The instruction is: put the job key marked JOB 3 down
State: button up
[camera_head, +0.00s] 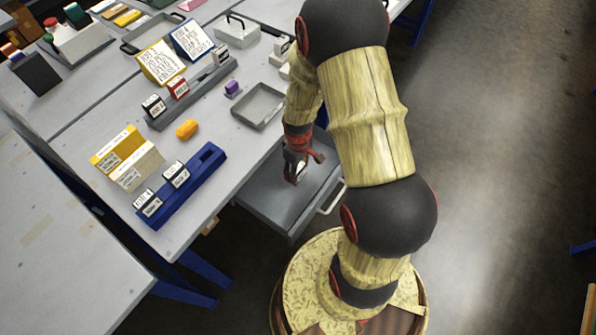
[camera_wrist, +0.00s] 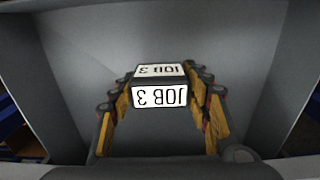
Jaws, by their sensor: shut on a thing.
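The job key marked JOB 3 (camera_wrist: 160,96) is a dark block with white label faces. Its lettering shows upside down in the wrist view. My gripper (camera_head: 295,172) is shut on it, one finger on each side. In the head view my gripper points down over the open grey drawer (camera_head: 262,199), and the key is mostly hidden by the fingers. The drawer's grey floor and walls (camera_wrist: 80,75) surround the key in the wrist view. I cannot tell whether the key touches the drawer floor.
A blue rack (camera_head: 205,160) and a grey rack (camera_head: 215,80) on the table hold other job keys. An empty grey tray (camera_head: 259,105) lies near the table's edge above the drawer. The drawer floor around my gripper looks clear.

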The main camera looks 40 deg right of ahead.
jog(key=shift+f, duration=0.15)
jog(key=o, duration=1.1)
